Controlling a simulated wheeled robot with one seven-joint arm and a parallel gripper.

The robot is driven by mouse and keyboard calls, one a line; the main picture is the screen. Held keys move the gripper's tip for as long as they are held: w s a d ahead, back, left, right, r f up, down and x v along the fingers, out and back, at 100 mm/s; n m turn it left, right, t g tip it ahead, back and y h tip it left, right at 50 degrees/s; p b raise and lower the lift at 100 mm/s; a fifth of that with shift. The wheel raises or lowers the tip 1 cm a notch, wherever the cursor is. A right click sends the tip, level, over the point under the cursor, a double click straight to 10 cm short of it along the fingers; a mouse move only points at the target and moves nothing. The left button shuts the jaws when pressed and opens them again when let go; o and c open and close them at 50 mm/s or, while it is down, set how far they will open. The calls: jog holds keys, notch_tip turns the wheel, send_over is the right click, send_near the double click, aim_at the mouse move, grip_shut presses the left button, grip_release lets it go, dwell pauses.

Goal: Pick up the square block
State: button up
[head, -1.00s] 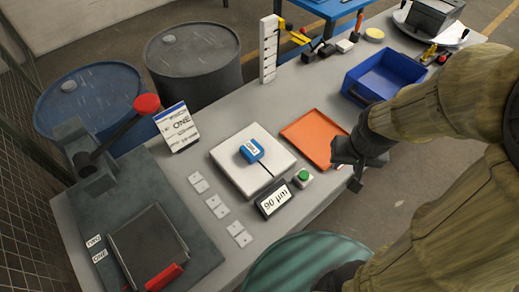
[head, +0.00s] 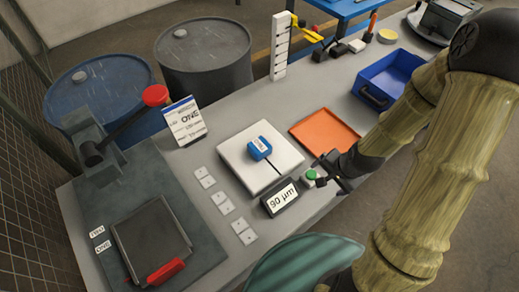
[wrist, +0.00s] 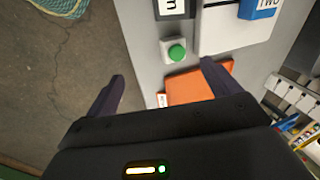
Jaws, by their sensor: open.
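A blue block (head: 260,148) with a white label sits on a white square plate (head: 236,159) in the middle of the bench. In the wrist view the block (wrist: 259,8) is cut off at the top edge, its label reading TWO. My gripper (head: 328,177) is open and empty, right of the plate near the bench's front edge. In the wrist view its two fingers (wrist: 163,78) are spread apart, with a green button between and beyond them. My gripper is apart from the block.
The green button (head: 311,174) and a display box (head: 281,198) stand by the plate. An orange tray (head: 324,138) and blue bin (head: 390,82) lie right. A red-handled press (head: 155,96) stands left. Small white tiles (head: 223,201) lie between.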

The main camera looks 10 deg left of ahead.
jog(key=a+f+m+y, duration=0.1)
jog(key=a+f+m, duration=0.1)
jog(key=a+f+m+t+y, duration=0.1)
jog(key=a+f+m+y, duration=0.1)
jog(key=a+f+m, duration=0.1)
jog(key=a+f+m+y+b, duration=0.1)
jog(key=a+f+m, duration=0.1)
jog(key=m, duration=0.1)
jog(key=shift+w+a+f+t+y, duration=0.2)
jog(key=shift+w+a+t+y, duration=0.1)
jog(key=shift+w+y, duration=0.1)
jog(key=w+a+m+t+y, duration=0.1)
jog(key=m, duration=0.2)
jog(key=a+m+t+y, duration=0.1)
jog(key=m, duration=0.2)
jog(key=w+a+r+m+t+b, duration=0.1)
jog(key=a+m, duration=0.1)
jog(key=m, duration=0.1)
jog(key=shift+w+r+t+y, duration=0.1)
jog(key=shift+w+t+y, duration=0.2)
jog(key=shift+t+y, duration=0.1)
jog(key=shift+w+a+r+m+t, duration=0.1)
jog(key=shift+w+r+m+t, duration=0.2)
jog(key=shift+m, duration=0.25)
jog(key=shift+w+a+r+m+t, duration=0.15)
jog(key=shift+m+t, duration=0.15)
jog(key=shift+m, duration=0.25)
jog(key=shift+f+b, duration=0.15)
jog(key=shift+b, duration=0.15)
